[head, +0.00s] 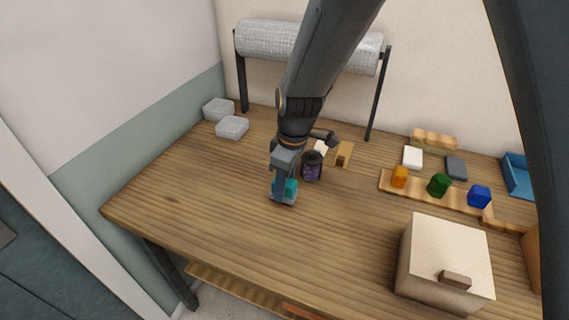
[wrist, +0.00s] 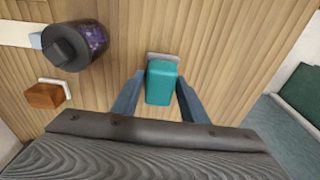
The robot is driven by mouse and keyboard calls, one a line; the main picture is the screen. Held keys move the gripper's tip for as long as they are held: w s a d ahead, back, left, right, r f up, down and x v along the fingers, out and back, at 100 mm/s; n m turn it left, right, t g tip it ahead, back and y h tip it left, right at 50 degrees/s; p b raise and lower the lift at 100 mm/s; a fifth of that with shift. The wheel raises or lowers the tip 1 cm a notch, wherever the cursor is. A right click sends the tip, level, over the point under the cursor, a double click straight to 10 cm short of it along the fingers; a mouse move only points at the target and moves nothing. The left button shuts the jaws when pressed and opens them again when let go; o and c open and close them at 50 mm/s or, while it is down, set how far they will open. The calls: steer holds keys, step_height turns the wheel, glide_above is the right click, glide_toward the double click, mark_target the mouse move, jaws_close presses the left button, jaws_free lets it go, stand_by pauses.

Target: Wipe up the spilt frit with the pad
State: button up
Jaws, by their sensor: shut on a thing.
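My gripper (head: 284,178) points down at the wooden table (head: 200,220) and is shut on a teal block (head: 290,188). In the wrist view the teal block (wrist: 162,85) sits between the two fingers of my gripper (wrist: 160,98). A pale grey base (wrist: 165,57) shows at the block's far end; together they look like the pad. The pad is at or just above the table top; I cannot tell whether it touches. I cannot make out any spilt frit in either view.
A dark-lidded jar with purple contents (head: 312,168) stands close right of my gripper. Orange, green and blue pieces (head: 438,185) stand on a wooden strip at right. A pale box (head: 440,260) stands front right. Clear trays (head: 232,127) lie back left. The table's left front is clear.

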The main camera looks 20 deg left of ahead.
steer(key=shift+w+d+r+p, duration=0.15)
steer(key=shift+r+p, duration=0.3)
steer(key=shift+r, duration=0.35)
steer(key=shift+r+p, duration=1.2)
steer(key=shift+r, duration=0.85)
